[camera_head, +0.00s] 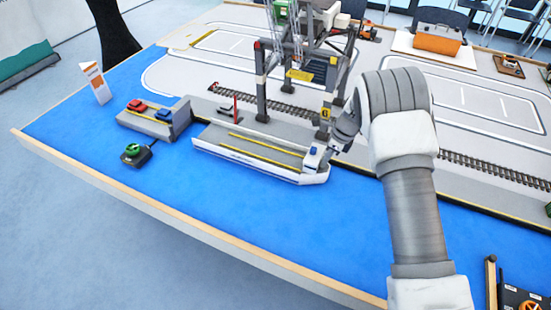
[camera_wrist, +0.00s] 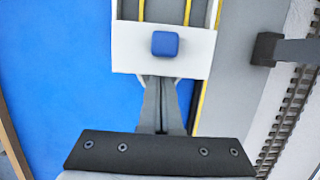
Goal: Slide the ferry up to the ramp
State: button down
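The ferry (camera_head: 245,160) is a long white and grey boat with yellow deck lines, floating on the blue surface along the grey quay. Its right end carries a white cabin with a blue block (camera_head: 313,151), also seen in the wrist view (camera_wrist: 165,44). A grey ramp platform (camera_head: 140,121) with a red car (camera_head: 137,106) and a blue car (camera_head: 163,115) lies to the left, a small gap from the ferry's left end. My gripper (camera_wrist: 160,82) is shut, its fingertips at the ferry's right end; whether they touch is unclear. The arm partly hides them in the head view.
A gantry crane (camera_head: 262,100) stands on the quay behind the ferry, close to my arm. A green buoy-like piece (camera_head: 135,152) sits in front of the ramp platform. A red-striped post (camera_head: 235,108) stands at the quay edge. Blue surface in front of the ferry is clear.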

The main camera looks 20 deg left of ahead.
send_over(299, 164)
jog(key=shift+a, duration=0.15)
dwell(1.3)
jog(key=shift+d+r, duration=0.3)
jog(key=shift+d, duration=0.35)
jog(key=a+p+v, duration=0.2)
jog(key=p+v, duration=0.3)
jog(key=v, duration=0.4)
jog(key=shift+r+p, duration=0.4)
jog(key=shift+r, duration=0.15)
